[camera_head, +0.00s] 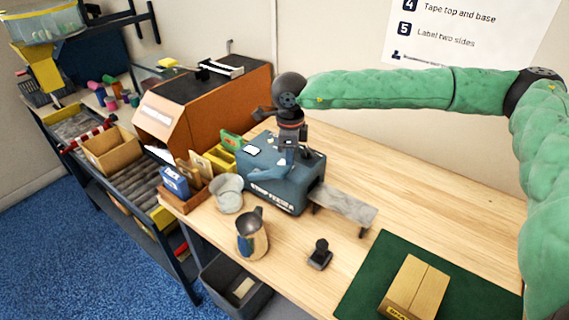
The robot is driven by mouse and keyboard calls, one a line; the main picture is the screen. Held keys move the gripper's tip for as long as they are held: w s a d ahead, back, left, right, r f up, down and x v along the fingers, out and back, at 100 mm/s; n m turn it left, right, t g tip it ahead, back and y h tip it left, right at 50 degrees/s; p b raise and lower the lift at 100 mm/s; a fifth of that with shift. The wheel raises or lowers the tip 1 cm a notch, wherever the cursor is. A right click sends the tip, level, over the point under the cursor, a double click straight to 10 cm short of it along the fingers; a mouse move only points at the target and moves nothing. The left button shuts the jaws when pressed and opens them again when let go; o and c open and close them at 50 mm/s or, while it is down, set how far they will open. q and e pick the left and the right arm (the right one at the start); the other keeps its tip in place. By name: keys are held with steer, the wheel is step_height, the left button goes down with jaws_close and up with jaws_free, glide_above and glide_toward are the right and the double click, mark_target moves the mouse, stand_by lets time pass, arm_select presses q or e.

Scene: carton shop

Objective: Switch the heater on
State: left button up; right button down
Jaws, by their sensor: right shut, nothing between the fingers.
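My right arm comes in from the right in a green sleeve. Its gripper (287,158) points down at the top of a blue-grey machine (287,196) with white lettering on its front, and its fingers are shut and empty. I cannot tell whether the fingertips touch the machine. A pale panel (252,150) shows on the machine's top, left of the gripper. No part is clearly marked as a heater or its switch; the gripper may hide some controls. My left gripper is out of view.
A grey ramp (345,206) stands at the machine's right. A metal jug (251,238), a black stamp-like tool (320,254) and a grey bowl (228,193) stand in front. A carton (416,288) lies on a green mat (378,262). An orange-brown housing (205,110) stands behind left. The back right table is clear.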

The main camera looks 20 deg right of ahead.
steer(key=shift+r, duration=3.2)
